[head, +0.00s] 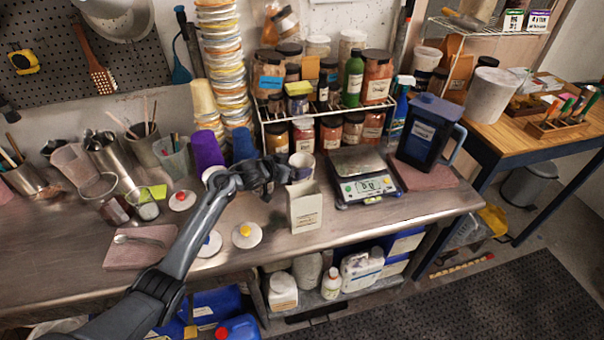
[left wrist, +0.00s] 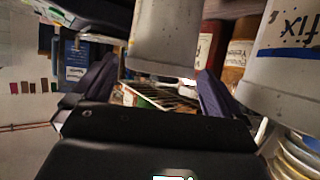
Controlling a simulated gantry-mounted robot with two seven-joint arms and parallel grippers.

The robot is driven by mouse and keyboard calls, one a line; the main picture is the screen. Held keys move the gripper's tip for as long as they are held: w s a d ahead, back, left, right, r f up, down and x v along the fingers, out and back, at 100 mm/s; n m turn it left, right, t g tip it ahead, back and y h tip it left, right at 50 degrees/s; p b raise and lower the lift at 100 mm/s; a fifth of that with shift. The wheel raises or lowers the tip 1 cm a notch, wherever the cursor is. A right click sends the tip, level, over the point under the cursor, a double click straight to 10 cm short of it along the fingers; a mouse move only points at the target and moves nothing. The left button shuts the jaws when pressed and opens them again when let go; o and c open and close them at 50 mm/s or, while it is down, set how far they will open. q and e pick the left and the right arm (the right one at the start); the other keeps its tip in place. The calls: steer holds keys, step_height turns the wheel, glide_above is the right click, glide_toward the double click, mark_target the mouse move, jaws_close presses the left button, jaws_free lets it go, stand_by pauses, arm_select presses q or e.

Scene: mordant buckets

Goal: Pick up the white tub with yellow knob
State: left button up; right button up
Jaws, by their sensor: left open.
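A round white piece with a yellow knob (head: 246,235) sits on the steel bench near its front edge. From above it looks like a flat lidded disc; I cannot tell how tall it is. My left gripper (head: 270,178) is above the bench, behind and slightly right of the yellow knob, and apart from it. In the left wrist view the left gripper (left wrist: 155,95) is open, its two dark fingers apart. A pale container (left wrist: 165,38) shows beyond the fingers; I see no contact. The yellow knob does not show in that view. My right gripper is not in view.
Similar white pieces with a blue knob (head: 207,242) and a red knob (head: 182,200) are nearby. A white paper bag (head: 305,207) and pale cup (head: 302,165) stand close to the gripper. A scale (head: 366,187) is further right. Several jars crowd the back.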

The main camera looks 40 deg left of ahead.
mark_target(309, 161)
arm_select(q)
steer(key=shift+b+x, duration=0.55)
steer(key=shift+x, duration=1.85)
steer(key=shift+c, duration=0.2)
steer(key=c, duration=0.8)
